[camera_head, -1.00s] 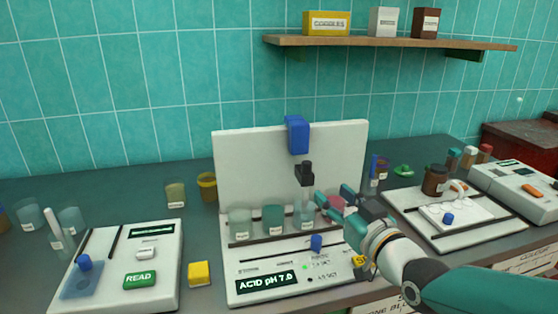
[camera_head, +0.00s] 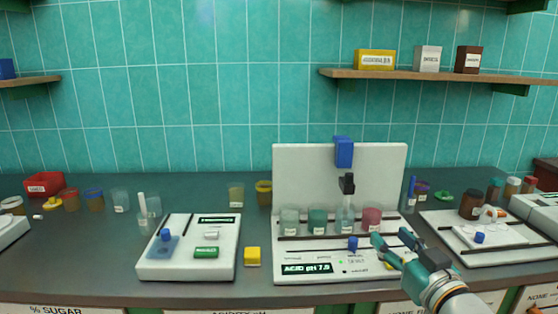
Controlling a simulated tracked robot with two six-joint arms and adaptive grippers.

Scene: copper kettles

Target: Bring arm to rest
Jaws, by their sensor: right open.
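My right gripper (camera_head: 388,240) is in the camera_head view at the lower right. Its teal fingers are apart and nothing shows between them. It is in front of the right end of the white pH station (camera_head: 340,152), whose display reads "ACID pH 7.0". A row of beakers stands on the station, with a pink one (camera_head: 371,220) at the right, behind the fingertips, and a teal one (camera_head: 317,222) left of the middle. A black probe holder (camera_head: 347,184) is above a clear beaker (camera_head: 344,224). I cannot tell whether the fingers touch the station. My left gripper is not in view.
A white reader (camera_head: 225,262) with a green button and a yellow block (camera_head: 252,257) are left of the station. A white tray unit (camera_head: 505,234) and a brown jar (camera_head: 470,205) are at the right. A shelf (camera_head: 440,75) hangs above.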

